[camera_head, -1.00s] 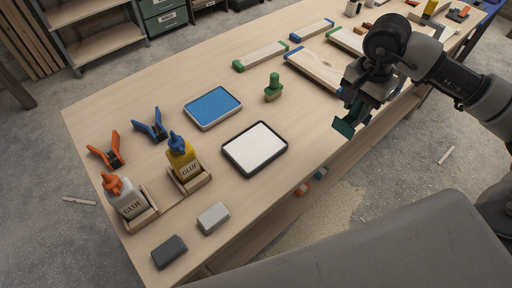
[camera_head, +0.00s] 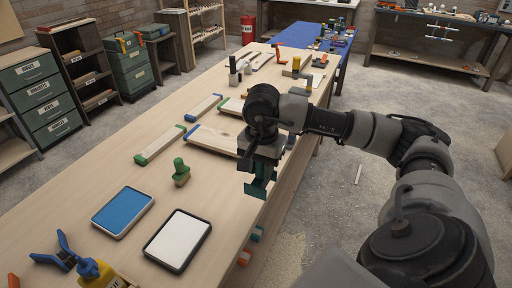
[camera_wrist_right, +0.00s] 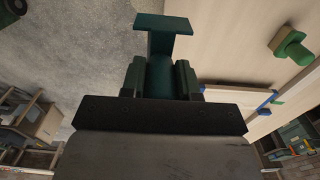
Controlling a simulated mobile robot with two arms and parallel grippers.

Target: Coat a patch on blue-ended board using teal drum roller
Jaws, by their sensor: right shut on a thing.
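My right gripper (camera_head: 262,170) is shut on a teal tool, the drum roller (camera_head: 260,188), above the bench's right edge. In the right wrist view, a board (camera_wrist_right: 230,93) has a blue end. My left gripper is not in view.
A blue-filled tray (camera_head: 122,211) and a white-filled tray (camera_head: 178,240) lie on the near bench. A green-handled tool (camera_head: 180,172) stands beyond them. A blue clamp (camera_head: 62,252) and a blue-capped bottle (camera_head: 92,272) are at the near left.

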